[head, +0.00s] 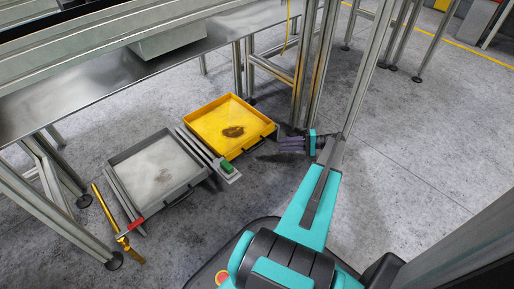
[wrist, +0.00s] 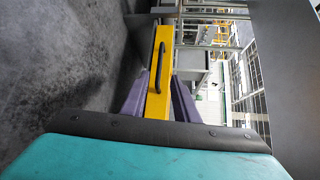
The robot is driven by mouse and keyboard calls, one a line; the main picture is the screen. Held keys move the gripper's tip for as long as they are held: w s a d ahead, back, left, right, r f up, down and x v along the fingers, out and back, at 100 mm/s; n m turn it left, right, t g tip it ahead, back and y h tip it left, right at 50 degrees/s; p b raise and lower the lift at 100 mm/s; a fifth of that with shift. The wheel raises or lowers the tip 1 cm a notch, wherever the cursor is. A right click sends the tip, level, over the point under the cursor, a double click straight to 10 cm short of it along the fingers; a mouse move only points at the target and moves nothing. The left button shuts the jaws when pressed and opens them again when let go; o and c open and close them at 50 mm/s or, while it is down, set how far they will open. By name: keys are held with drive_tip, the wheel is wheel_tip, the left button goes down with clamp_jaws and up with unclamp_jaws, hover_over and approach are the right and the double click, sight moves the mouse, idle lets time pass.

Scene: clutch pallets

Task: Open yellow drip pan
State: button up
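The yellow drip pan (head: 208,121) is a shallow tray low near the floor under the metal frame, with a dark stain inside. Its dark bar handle (head: 262,143) is on the front wall facing my gripper. My gripper (head: 281,145) has purple fingers pointing left at the handle side, close to it. In the wrist view the yellow front wall (wrist: 154,104) and dark handle (wrist: 158,66) appear between the two spread fingers. The fingers look open and empty. I cannot tell whether they touch the handle.
A grey drip pan (head: 160,172) lies left of the yellow one. A rail with a green block (head: 227,168) runs between them. Metal posts (head: 312,70) stand just behind my gripper. Open floor lies right.

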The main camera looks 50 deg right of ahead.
sight(257, 147)
drive_tip(key=shift+b+x, duration=2.65)
drive_tip(key=shift+x, duration=3.95)
clamp_jaws()
drive_tip(key=shift+a, duration=0.2)
drive_tip(key=shift+d, duration=0.15)
